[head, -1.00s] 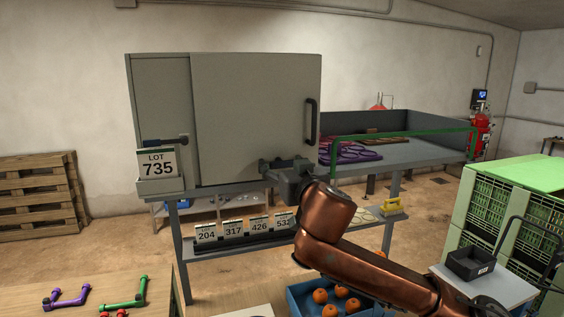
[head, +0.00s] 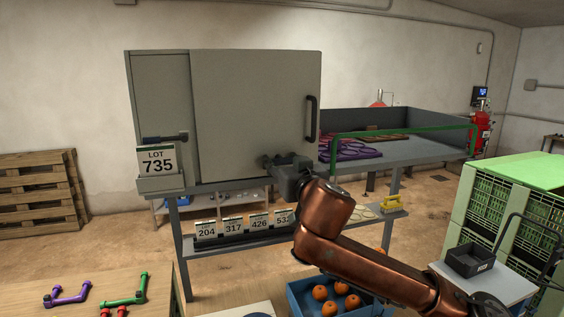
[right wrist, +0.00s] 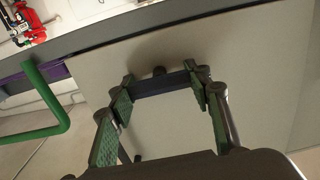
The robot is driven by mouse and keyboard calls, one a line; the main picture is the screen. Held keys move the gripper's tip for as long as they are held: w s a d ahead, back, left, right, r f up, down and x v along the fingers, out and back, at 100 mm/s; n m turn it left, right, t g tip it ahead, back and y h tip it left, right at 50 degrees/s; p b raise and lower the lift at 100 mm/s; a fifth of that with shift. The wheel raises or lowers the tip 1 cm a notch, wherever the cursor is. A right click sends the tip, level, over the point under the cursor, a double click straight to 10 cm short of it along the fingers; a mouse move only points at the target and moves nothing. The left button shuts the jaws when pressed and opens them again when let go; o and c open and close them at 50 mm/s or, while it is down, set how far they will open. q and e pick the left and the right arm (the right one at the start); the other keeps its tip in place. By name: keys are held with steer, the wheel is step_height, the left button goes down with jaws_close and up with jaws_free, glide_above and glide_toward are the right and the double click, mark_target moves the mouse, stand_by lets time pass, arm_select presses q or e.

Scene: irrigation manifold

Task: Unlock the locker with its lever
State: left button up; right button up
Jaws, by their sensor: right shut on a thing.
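The grey locker (head: 254,100) stands on a stand, with a broad front door and a narrow panel on its left. A dark lever (head: 162,139) lies horizontal on that panel. A vertical black handle (head: 311,119) is near the door's right edge. My right gripper (head: 284,161) is at the door's lower right, partly hiding what it holds. My left gripper is out of view.
A LOT 735 sign (head: 157,160) stands below the left lever. A tray bench with a green rail (head: 400,139) adjoins the locker on the right. Green crates (head: 510,210) stand further right. A blue crate of oranges (head: 312,306) is below my right arm.

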steer(key=shift+n, duration=0.3)
steer(key=n+p, duration=0.2)
steer(key=n, duration=0.2)
steer(key=shift+r+p, duration=0.1)
steer(key=shift+p, duration=0.25)
steer(key=n+p, duration=0.2)
steer(key=n, duration=0.3)
steer(key=shift+a, duration=0.1)
steer(key=n+p, duration=0.3)
steer(key=n, duration=0.2)
steer(key=shift+n+p, duration=0.7)
steer(key=shift+n, duration=0.9)
steer(key=shift+f, duration=0.2)
steer(key=o, duration=1.2)
